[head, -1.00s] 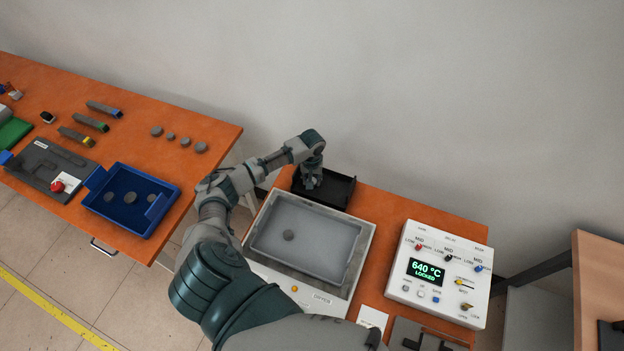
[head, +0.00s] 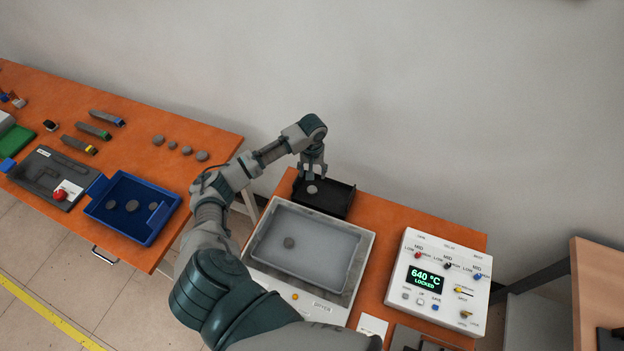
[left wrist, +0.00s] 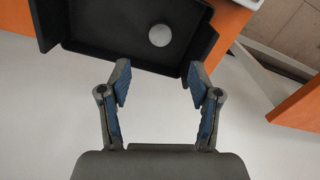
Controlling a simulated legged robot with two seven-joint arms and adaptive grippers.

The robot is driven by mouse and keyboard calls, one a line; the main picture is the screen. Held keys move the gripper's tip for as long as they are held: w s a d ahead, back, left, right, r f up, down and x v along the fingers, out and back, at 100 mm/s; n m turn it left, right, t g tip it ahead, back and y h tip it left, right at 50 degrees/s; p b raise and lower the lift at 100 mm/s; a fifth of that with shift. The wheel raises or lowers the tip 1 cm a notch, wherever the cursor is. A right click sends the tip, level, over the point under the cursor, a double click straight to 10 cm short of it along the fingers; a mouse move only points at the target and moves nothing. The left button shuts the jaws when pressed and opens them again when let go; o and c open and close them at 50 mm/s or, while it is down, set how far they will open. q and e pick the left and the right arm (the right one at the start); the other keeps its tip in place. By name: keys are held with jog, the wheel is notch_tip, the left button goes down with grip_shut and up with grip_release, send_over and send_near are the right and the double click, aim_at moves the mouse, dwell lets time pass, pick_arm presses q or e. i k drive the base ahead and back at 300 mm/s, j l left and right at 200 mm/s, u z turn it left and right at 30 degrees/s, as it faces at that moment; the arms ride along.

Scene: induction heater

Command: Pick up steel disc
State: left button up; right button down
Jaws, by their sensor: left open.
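A grey disc (head: 312,189) lies in the black tray (head: 336,206) at the back of the near orange table; it also shows in the left wrist view (left wrist: 160,35). My left gripper (head: 313,176) is open and empty, just above the tray beside this disc. In the left wrist view the fingertips of my left gripper (left wrist: 158,82) are spread wide, with the disc beyond them and apart from them. My right gripper is not in view.
A control box (head: 440,270) reading 640 °C stands right of the grey tray. On the left table (head: 215,135) are a blue tray (head: 97,207) holding several discs, more loose discs (head: 187,150) and colour-tipped bars (head: 92,130). A wall stands behind.

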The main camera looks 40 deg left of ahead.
aim_at(289, 243)
jog(key=k, duration=2)
